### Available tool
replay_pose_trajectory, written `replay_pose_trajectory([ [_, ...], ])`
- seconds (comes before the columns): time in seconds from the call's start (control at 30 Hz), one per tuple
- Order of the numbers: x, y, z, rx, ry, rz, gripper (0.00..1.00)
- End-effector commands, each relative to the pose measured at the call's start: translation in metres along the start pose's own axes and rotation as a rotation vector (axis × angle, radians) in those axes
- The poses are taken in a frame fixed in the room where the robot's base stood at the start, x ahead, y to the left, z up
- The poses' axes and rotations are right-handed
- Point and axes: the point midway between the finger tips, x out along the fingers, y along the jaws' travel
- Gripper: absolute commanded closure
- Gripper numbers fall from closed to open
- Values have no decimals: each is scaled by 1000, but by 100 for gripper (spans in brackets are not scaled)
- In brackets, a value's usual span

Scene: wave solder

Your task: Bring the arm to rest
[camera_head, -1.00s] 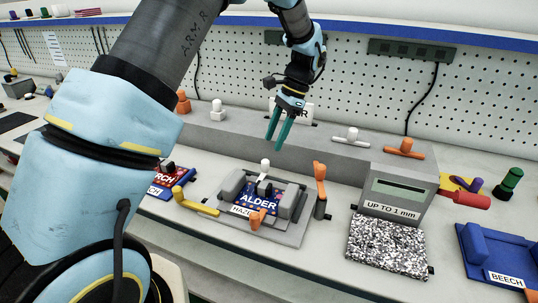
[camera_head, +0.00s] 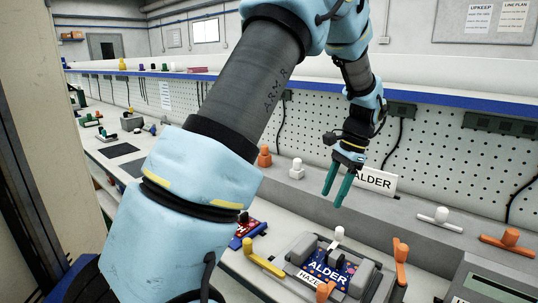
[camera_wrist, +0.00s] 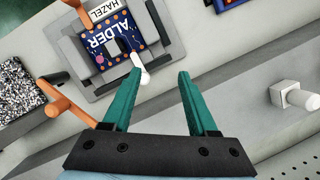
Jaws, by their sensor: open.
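My gripper (camera_head: 338,187) is open and empty, its two green fingers pointing down above the grey ledge at the back of the bench. My blue and black arm reaches across the head view. The blue ALDER board (camera_head: 331,270) sits in a grey fixture (camera_head: 376,281) with a HAZEL label, in front of and below the gripper. In the wrist view the gripper (camera_wrist: 158,78) shows with its fingers spread. The ALDER board (camera_wrist: 103,42) lies beyond the fingertips there, apart from them.
An orange lever (camera_head: 400,262) and a yellow handle (camera_head: 262,261) flank the fixture. An ALDER sign (camera_head: 375,180) stands behind the gripper. Orange (camera_head: 264,157) and white (camera_head: 297,169) knobbed pieces stand on the ledge. A grey gauge box (camera_head: 490,287) is at right. A pegboard backs the bench.

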Motion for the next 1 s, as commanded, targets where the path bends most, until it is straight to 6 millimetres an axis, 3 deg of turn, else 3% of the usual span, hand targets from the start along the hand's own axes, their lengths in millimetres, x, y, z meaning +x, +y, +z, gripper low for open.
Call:
replay_pose_trajectory([
  [0.03,5,-13,34,-109,37,22,41],
  [0.17,26,-27,115,-427,152,71,41],
  [0.3,50,-19,193,-764,256,106,41],
  [0.4,65,-6,234,-961,310,118,41],
  [0.5,75,7,259,-1095,345,122,41],
  [0.6,81,14,271,-1170,364,124,41],
  [1.0,83,16,274,-1190,369,124,41],
])
